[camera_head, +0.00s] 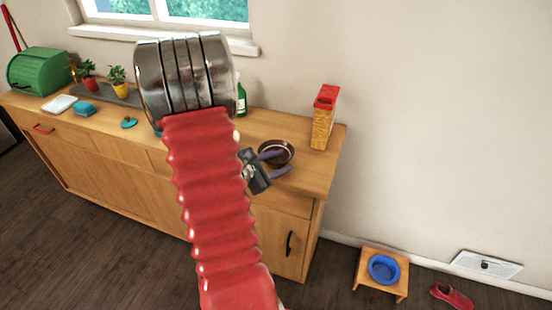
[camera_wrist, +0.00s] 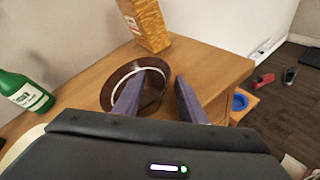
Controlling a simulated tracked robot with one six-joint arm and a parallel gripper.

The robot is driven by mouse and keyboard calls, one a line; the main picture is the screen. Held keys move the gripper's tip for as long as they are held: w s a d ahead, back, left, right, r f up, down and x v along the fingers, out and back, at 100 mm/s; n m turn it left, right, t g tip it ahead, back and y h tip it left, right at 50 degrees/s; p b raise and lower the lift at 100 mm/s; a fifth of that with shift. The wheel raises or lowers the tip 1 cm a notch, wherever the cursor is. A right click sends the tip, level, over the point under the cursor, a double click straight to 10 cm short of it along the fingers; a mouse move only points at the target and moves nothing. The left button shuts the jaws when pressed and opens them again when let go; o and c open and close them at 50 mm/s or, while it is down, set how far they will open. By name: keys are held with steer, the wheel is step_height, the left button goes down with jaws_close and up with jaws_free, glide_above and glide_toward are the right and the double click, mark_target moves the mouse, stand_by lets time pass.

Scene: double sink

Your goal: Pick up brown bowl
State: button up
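The brown bowl (camera_head: 276,150) stands upright on the wooden counter near its right end. In the wrist view the brown bowl (camera_wrist: 150,93) has a pale ring inside it. My gripper (camera_head: 284,162) is open at the bowl. In the wrist view, my gripper (camera_wrist: 158,92) has its left finger overlapping the bowl's inside and its right finger just outside the right rim. The bowl's right wall lies between the fingers in that view. I cannot tell whether either finger touches it. The bowl's near edge is partly hidden by the left finger.
A yellow and red box (camera_head: 323,117) stands behind and right of the bowl, also in the wrist view (camera_wrist: 145,24). A green bottle (camera_wrist: 24,92) stands left of the bowl. The counter (camera_wrist: 212,66) is clear to the right, up to its edge.

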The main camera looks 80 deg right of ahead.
steer(key=shift+s+d+f, duration=0.25)
steer(key=shift+s+d, duration=0.1)
steer(key=shift+d, duration=0.2)
steer(key=shift+c, duration=0.4)
jaws_close()
